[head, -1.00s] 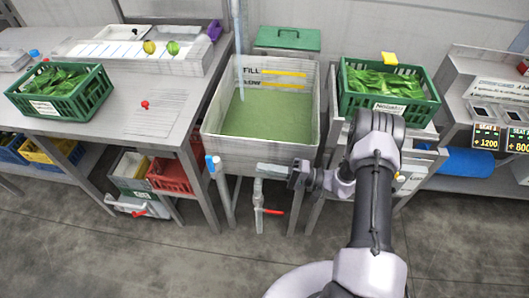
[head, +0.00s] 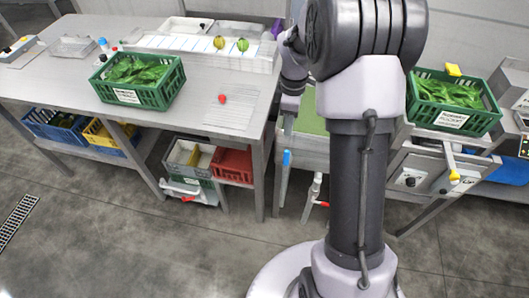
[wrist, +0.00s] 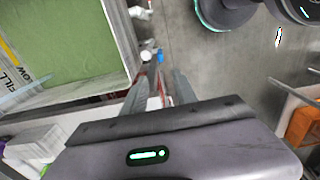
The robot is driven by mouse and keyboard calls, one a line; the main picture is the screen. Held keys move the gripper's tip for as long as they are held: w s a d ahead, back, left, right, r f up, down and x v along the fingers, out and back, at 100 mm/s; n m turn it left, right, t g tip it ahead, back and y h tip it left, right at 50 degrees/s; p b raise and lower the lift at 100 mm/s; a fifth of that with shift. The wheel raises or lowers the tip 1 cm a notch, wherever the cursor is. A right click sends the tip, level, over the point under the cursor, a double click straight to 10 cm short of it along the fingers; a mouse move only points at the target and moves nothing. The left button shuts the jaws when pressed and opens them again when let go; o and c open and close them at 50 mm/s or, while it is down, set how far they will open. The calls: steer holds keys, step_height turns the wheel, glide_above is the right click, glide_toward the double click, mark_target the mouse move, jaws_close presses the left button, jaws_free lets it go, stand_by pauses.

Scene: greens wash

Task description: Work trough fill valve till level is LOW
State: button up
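The trough (wrist: 118,30) is at the upper left of the wrist view, holding green water (wrist: 65,35). Its wall carries FILL and LOW marks; I cannot tell exactly how the level sits against them. In the head view my arm hides most of the trough, leaving a strip of green water (head: 311,124). A blue-handled valve (head: 287,157) stands at the trough's front left; its blue handle also shows in the wrist view (wrist: 160,55), beyond the fingers. A red-handled valve (head: 320,203) is lower down. My gripper (wrist: 160,82) is open, pointing toward the blue handle, apparently without touching it.
A left table bears a green crate of leaves (head: 155,96) and a small red object (head: 222,99). Another green crate (head: 460,118) stands right. Red (head: 232,166) and yellow (head: 103,135) bins sit below the left table. The front floor is clear.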

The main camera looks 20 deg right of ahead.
mark_target(287, 150)
step_height(287, 150, down, 16)
steer(key=b, duration=0.5)
steer(key=shift+s+d+b, duration=0.1)
steer(key=shift+d+b, duration=0.05)
steer(key=shift+b, duration=0.2)
jaws_close()
stand_by(0.6)
